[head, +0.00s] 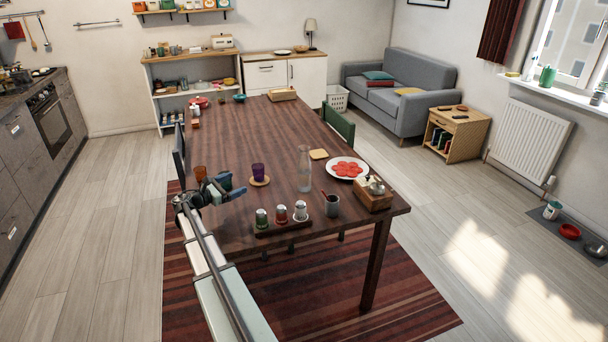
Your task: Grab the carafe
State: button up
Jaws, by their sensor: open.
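A clear glass carafe (304,172) stands upright on the dark wooden table (270,215), near its front half. My gripper (233,188) is open and empty at the table's left side. It is to the left of the carafe and clearly apart from it, with its blue fingers pointing right, roughly towards the carafe.
A purple cup (258,172) on a round coaster stands between my gripper and the carafe. An orange glass (200,174) is just behind my gripper. A tray with several jars (281,214), a grey mug (331,205), a plate of red slices (347,168) and a wooden caddy (374,198) stand nearby.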

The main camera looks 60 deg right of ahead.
aim_at(298, 169)
jog(key=s+d+g, duration=0.1)
jog(key=s+d, duration=0.4)
jog(key=s+d+g, duration=0.1)
jog(key=s+d, duration=0.4)
jog(key=d, duration=0.1)
jog(key=s+d+g+y, duration=0.1)
jog(key=s+d, duration=0.4)
jog(key=shift+s+d+r, duration=0.15)
jog(key=shift+s+r, duration=0.05)
jog(key=shift+s, duration=0.15)
jog(key=shift+x, duration=3.15)
jog(key=shift+s+r, duration=0.1)
jog(key=shift+s, duration=0.05)
jog(key=c, duration=1.4)
